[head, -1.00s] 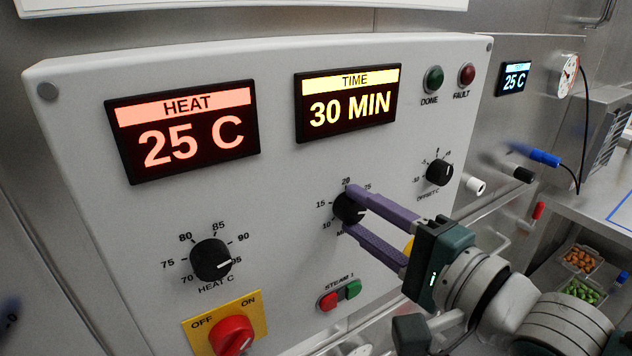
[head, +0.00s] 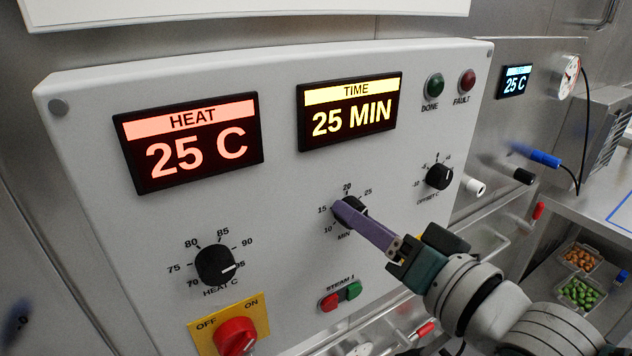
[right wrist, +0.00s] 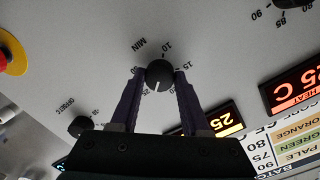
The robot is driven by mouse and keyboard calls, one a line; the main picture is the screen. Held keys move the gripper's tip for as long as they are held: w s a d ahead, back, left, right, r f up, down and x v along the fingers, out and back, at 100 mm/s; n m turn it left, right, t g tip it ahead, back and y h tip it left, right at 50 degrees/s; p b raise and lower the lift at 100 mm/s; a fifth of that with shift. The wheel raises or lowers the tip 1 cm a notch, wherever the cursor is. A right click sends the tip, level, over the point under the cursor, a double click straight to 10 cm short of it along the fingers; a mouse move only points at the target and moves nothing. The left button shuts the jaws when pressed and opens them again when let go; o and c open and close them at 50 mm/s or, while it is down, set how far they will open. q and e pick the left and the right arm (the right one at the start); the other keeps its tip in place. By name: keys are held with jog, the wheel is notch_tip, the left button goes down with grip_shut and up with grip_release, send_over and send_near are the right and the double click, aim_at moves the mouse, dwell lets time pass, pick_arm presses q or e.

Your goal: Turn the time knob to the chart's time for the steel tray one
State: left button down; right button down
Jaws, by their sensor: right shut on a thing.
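The black time knob (head: 354,207), marked MIN, sits below the TIME display (head: 349,109), which reads 25 MIN. My right gripper (head: 345,208) is shut on this knob, one finger on each side. In the right wrist view the knob (right wrist: 158,74) sits between the two purple fingertips (right wrist: 160,76), its white mark pointing down in the picture. Part of a chart (right wrist: 296,138) shows there, with rows PALE, GREEN and ORANGE; its times and the steel tray's row cannot be read. My left gripper is not in view.
The HEAT display (head: 191,143) reads 25 C above the heat knob (head: 215,263). The offset knob (head: 438,177) and DONE and FAULT lamps (head: 451,82) are at right. Steam buttons (head: 341,297) and a red OFF/ON switch (head: 234,336) lie below.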

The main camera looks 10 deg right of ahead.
jog(key=shift+f+m+t+b, duration=0.1)
jog(key=shift+m+t+b, duration=0.4)
jog(key=shift+m+b, duration=5.35)
jog(key=shift+f+m+t+b, duration=0.1)
jog(key=shift+m+t, duration=0.4)
jog(key=shift+m, duration=11.05)
jog(key=shift+c, duration=1.9)
grip_release()
